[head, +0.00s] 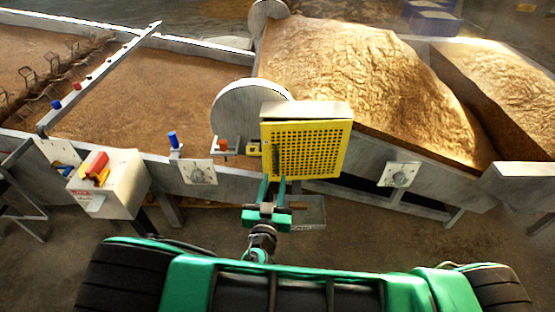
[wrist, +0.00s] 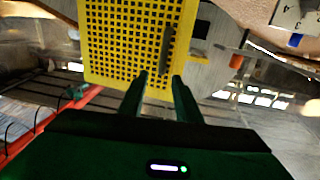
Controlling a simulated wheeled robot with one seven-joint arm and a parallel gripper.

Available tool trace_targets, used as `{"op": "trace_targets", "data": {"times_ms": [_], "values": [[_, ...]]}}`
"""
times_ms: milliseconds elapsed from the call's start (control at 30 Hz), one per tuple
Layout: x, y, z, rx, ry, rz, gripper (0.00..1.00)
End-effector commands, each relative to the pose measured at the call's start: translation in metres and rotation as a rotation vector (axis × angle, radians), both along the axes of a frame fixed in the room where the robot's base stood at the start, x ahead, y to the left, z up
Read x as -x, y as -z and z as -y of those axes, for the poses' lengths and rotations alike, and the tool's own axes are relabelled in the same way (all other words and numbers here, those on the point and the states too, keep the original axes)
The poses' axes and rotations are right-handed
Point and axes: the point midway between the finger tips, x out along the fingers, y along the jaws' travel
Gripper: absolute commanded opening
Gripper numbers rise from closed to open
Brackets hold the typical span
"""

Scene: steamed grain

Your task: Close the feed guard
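The feed guard (head: 318,152) is a yellow perforated panel under a pale metal top, at the middle of the head view. It fills the upper left of the wrist view (wrist: 112,45). A grey upright bar handle (wrist: 166,50) is on its face, near its right side there. My gripper (head: 273,184) is at the guard's lower left in the head view. In the wrist view its two green fingers (wrist: 160,77) are apart, with the handle's lower end just beyond and between their tips. I cannot tell whether they touch the guard. Nothing is visibly held.
A small yellow tab (head: 253,150) and an orange knob (head: 223,145) are left of the guard. A round metal disc (head: 240,103) stands behind them. A control box (head: 112,180) with a red switch is at left. Grain beds lie behind; open floor is in front.

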Motion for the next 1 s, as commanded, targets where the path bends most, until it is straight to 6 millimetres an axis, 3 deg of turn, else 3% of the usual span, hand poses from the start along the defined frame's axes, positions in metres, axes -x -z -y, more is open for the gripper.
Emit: {"op": "trace_targets", "data": {"times_ms": [167, 700, 1000], "values": [[-0.009, 0.001, -0.003, -0.002, -0.015, 0.005, 0.31], [-0.093, 0.001, 0.009, -0.001, -0.012, 0.004, 0.31], [-0.105, 0.001, 0.011, -0.001, -0.014, 0.004, 0.31]]}}
